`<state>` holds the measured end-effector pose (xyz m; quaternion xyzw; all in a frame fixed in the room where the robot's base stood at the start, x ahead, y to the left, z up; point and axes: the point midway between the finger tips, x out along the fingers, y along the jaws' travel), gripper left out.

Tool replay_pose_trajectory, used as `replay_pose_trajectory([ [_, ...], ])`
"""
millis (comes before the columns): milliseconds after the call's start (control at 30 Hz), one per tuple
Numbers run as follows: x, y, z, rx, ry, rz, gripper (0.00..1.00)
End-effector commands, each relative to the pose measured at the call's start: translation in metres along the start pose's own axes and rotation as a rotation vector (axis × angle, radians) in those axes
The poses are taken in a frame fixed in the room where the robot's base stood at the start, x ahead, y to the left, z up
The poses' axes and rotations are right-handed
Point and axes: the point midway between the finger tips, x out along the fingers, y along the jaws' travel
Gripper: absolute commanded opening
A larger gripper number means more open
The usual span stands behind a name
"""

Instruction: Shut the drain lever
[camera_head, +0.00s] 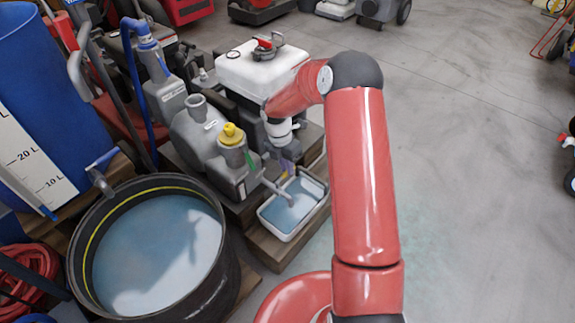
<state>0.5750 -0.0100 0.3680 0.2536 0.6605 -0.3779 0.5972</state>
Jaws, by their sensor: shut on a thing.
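My red arm reaches over to the grey pump unit (205,130), and its white wrist ends in my gripper (284,160) beside the pump's right side. The gripper is small and partly covered by my own arm. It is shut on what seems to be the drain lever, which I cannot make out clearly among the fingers. A grey drain spout (277,189) comes out below and points over a white tray (268,211) holding bluish liquid. I cannot tell whether liquid is running from the spout.
A black round tub (75,258) of bluish liquid stands at the left front, below a blue barrel (40,95) with a tap. A white tank (262,70) with a red-handled cap stands behind the pump. A yellow cap (232,133) tops the pump.

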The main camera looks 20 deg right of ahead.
Motion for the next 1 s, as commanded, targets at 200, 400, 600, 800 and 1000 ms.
replay_pose_trajectory([
  [200, -0.001, 0.001, 0.001, -0.006, -0.004, 0.003, 0.0],
  [400, -0.001, 0.001, 0.001, -0.005, -0.005, 0.004, 0.22],
  [600, -0.001, 0.001, 0.0, -0.004, -0.003, 0.002, 0.36],
  [800, -0.002, 0.001, 0.0, -0.003, -0.002, 0.002, 0.36],
  [1000, -0.026, 0.001, 0.001, -0.003, -0.004, 0.005, 0.36],
])
